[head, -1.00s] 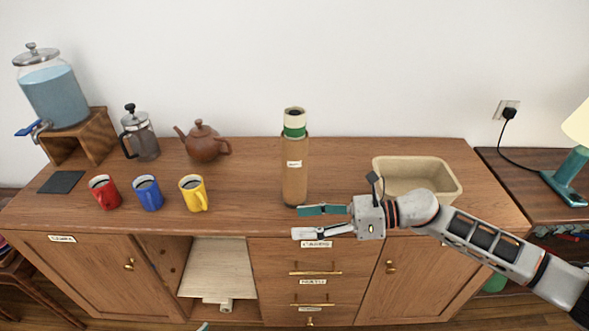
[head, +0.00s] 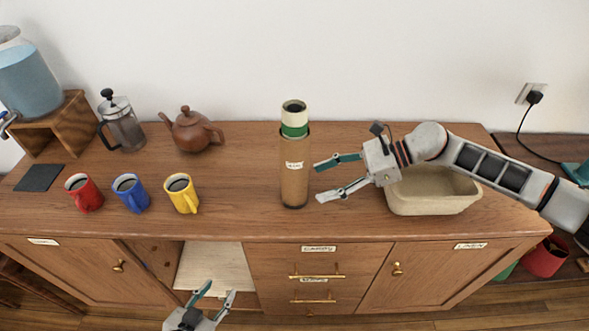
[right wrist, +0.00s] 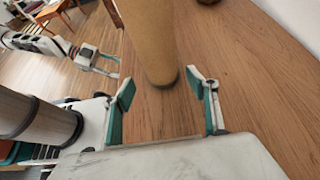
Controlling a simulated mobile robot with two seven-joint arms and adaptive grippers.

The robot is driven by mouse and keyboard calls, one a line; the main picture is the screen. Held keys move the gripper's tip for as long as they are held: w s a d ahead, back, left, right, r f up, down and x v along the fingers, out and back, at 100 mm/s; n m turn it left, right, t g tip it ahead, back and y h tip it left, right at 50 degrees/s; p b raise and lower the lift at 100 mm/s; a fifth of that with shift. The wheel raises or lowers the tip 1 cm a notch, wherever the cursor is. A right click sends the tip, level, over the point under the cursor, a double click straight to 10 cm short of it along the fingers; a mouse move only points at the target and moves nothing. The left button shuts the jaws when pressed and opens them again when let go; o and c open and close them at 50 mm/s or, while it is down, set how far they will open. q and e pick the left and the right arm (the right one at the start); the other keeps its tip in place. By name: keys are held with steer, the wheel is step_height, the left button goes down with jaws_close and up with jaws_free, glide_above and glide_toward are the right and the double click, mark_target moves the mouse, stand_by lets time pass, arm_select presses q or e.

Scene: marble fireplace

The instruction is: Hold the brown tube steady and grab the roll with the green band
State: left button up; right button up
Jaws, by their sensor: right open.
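The brown tube (head: 294,178) stands upright on the sideboard, with a label on its front. A pale roll (head: 294,114) with a green band sticks out of its top. My right gripper (head: 329,180) is open just right of the tube, apart from it. In the right wrist view the tube (right wrist: 152,40) rises beyond the open fingers (right wrist: 167,107), with nothing between them. My left gripper (head: 215,294) is low in the head view, in front of the sideboard, with its fingers apart and empty.
A red mug (head: 84,194), blue mug (head: 130,194) and yellow mug (head: 182,195) stand left of the tube. A brown teapot (head: 193,131) is behind them. A beige bin (head: 432,198) sits under my right arm.

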mark_target(303, 188)
steer(key=x, duration=0.3)
steer(key=shift+a+f, duration=0.15)
steer(key=shift+a, duration=0.2)
steer(key=b+x, duration=0.1)
steer(key=x, duration=0.2)
steer(key=shift+d+f, duration=0.1)
arm_select(q)
steer(key=shift+w+f, duration=0.2)
steer(key=shift+f, duration=0.25)
arm_select(e)
steer(key=shift+w+a+f, duration=0.1)
steer(key=shift+a+f, duration=0.05)
steer(key=shift+a, duration=0.35)
steer(key=c, duration=0.7)
